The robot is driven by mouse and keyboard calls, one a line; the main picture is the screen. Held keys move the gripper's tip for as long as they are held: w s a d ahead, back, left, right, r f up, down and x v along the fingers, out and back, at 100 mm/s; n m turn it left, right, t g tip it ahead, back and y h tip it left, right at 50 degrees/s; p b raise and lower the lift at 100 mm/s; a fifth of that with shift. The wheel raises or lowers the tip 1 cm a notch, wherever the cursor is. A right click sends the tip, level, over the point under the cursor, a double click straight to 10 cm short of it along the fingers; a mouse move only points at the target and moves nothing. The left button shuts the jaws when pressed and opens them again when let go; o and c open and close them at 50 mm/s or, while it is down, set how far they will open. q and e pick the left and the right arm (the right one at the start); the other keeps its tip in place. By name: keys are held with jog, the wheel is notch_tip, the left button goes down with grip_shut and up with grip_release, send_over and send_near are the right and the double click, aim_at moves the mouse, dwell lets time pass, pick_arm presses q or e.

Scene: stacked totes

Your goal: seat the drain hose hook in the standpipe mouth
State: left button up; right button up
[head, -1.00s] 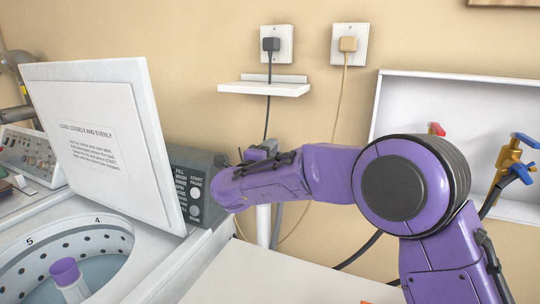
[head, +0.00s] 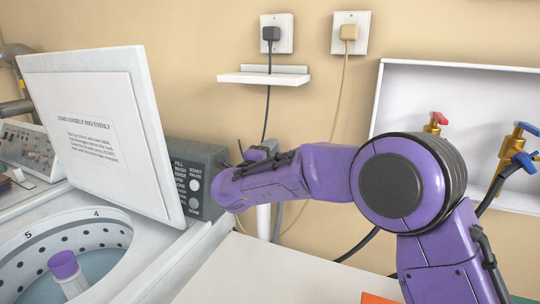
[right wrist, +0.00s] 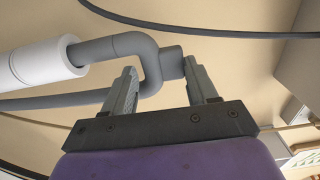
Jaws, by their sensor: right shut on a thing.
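The grey drain hose hook (right wrist: 106,48) bends in a U in the right wrist view. My right gripper (right wrist: 163,74) is shut on a short grey stub at its bend. The hook's free leg runs into the mouth of the white standpipe (right wrist: 38,66); its tip is hidden inside, and I cannot tell how deep it sits. The grey hose (right wrist: 60,101) runs back beside the pipe. In the head view the standpipe (head: 263,221) shows upright below my right wrist, with the hose (head: 277,222) beside it. My wrist hides the hook and fingertips there. My left gripper is out of view.
The washer's raised lid (head: 90,120) and grey control panel (head: 192,180) stand left of my right arm. A small white shelf (head: 263,79) and two plugged outlets are on the wall above. A recessed valve box (head: 440,95) with red and blue taps is at right.

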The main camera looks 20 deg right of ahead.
jog(key=shift+f+b, duration=1.15)
jog(key=shift+f, duration=0.6)
jog(key=o, duration=1.2)
jog(key=shift+c, duration=0.2)
jog(key=shift+s, duration=0.1)
jog(key=b+v, duration=0.2)
jog(key=v, duration=0.8)
jog(key=shift+a, duration=0.2)
jog(key=shift+s, duration=0.1)
